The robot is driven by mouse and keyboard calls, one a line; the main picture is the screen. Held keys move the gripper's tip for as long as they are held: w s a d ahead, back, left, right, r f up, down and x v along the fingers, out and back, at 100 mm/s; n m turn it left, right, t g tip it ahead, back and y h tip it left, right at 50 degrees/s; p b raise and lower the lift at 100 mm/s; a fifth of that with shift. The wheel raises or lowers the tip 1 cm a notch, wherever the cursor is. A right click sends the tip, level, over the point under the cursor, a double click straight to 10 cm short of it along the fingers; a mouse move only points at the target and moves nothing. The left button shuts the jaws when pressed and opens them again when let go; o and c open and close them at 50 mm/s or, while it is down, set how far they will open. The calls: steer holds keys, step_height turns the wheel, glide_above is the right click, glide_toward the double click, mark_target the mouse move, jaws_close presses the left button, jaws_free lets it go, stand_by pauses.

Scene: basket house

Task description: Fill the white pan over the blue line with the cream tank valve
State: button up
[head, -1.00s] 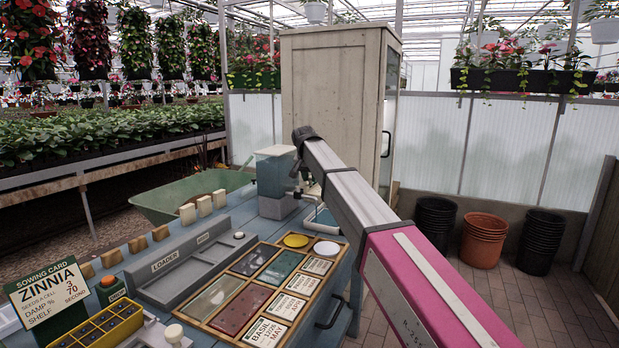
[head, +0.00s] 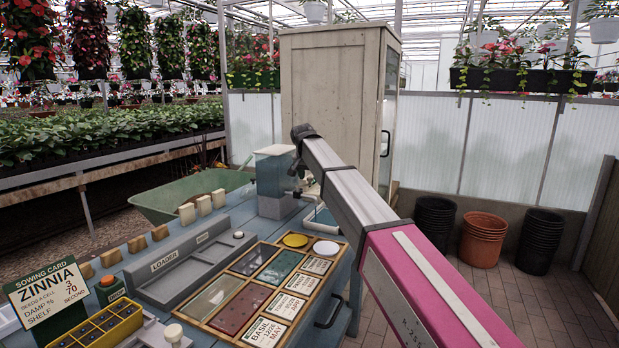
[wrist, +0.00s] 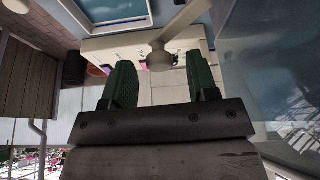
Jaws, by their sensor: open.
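The clear tank (head: 274,172) stands on a grey block at the far end of the blue bench. The cream valve (wrist: 160,60) shows in the wrist view as a pale lever with a rounded end. My gripper (wrist: 161,78) is open, with its green fingers apart on either side of the valve's end; I cannot tell whether either touches it. The white pan (head: 323,228) is partly hidden behind my arm, right of the tank. In the wrist view, a white-rimmed blue-grey tray, apparently the pan (wrist: 113,10), is at the top. I cannot make out its blue line or water level.
A grey loader tray (head: 190,262) and a wooden seed box (head: 232,340) lie on the bench nearer me. A sowing card (head: 47,298) and a yellow cell tray (head: 98,328) are at lower left. A tall cabinet (head: 330,90) stands behind the tank.

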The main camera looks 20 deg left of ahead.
steer(key=v, duration=1)
steer(key=shift+r, duration=0.1)
stand_by(6.9)
